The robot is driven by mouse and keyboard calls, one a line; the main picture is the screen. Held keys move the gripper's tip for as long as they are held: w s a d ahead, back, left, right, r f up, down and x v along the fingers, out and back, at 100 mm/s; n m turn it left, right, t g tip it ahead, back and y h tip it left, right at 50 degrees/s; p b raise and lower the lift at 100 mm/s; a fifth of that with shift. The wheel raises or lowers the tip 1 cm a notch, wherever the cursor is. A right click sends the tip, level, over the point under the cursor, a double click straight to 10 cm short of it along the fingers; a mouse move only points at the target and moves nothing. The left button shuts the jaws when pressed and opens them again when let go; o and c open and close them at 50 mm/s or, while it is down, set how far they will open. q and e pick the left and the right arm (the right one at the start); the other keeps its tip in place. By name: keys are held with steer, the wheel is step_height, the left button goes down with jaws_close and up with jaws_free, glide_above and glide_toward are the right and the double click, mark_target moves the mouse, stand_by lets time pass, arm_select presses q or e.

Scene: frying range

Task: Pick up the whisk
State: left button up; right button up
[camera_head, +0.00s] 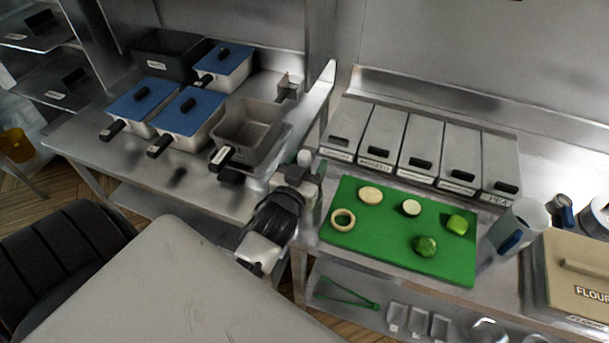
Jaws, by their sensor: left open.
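I cannot make out a whisk clearly in this view. My left gripper (306,163) is at the end of the black and white arm in the middle. It is over the gap between the fryer counter and the prep counter, just left of the green cutting board. Its jaws are small and partly hidden by the wrist; nothing shows held in them. My right gripper is not in view.
The green cutting board (338,239) holds several vegetable pieces. Lidded metal bins (381,135) stand behind it. A white jug (520,222) and a flour box (565,262) are at right. Fryer baskets (247,125) and blue-lidded pans (188,112) are at left. Green tongs (348,297) lie below.

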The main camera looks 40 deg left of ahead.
arm_select(q)
steer(key=c, duration=1)
